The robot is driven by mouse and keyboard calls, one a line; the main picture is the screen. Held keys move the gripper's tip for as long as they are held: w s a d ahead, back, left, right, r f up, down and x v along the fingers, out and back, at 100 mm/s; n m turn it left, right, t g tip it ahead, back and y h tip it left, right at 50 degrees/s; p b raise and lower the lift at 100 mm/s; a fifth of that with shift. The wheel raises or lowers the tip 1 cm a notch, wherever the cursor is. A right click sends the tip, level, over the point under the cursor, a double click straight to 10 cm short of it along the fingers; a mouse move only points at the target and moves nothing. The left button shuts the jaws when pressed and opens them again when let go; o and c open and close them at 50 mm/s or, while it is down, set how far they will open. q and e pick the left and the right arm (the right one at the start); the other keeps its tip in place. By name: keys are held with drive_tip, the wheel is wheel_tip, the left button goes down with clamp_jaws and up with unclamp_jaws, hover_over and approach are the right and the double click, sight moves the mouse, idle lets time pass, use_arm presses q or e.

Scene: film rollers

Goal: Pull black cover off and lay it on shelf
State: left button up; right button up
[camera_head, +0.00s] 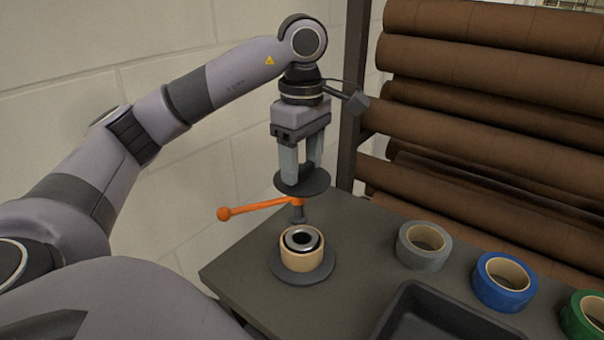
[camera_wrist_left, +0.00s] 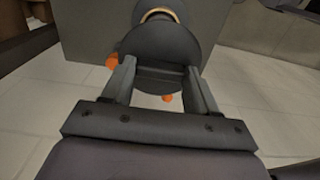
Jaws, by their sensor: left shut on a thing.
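The black cover (camera_head: 316,187) is a round dark disc with a raised middle. My left gripper (camera_head: 302,172) is shut on that middle and holds the disc in the air, roughly level. In the left wrist view the cover (camera_wrist_left: 165,40) sits between the fingers of my left gripper (camera_wrist_left: 160,68). The dark grey shelf (camera_head: 240,270) lies below. On it, a tan ring with a metal core (camera_head: 302,257) stands on a round dark base (camera_head: 325,272), apart from the cover. My right gripper is not in view.
Grey tape (camera_head: 406,252), blue tape (camera_head: 490,290) and green tape (camera_head: 575,322) stand to the right, with a black tray (camera_head: 392,312) in front. Brown rolls (camera_head: 480,80) fill the rack behind.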

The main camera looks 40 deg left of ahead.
sight(302, 166)
use_arm(q)
wheel_tip(302, 166, up, 5)
drive_tip(key=shift+f+p, duration=0.2)
drive_tip(key=shift+p, duration=0.65)
drive_tip(key=shift+r+p, duration=0.5)
drive_tip(key=shift+r, duration=0.5)
wheel_tip(302, 166, up, 5)
drive_tip(key=p, duration=0.5)
drive_tip(key=shift+f, duration=0.1)
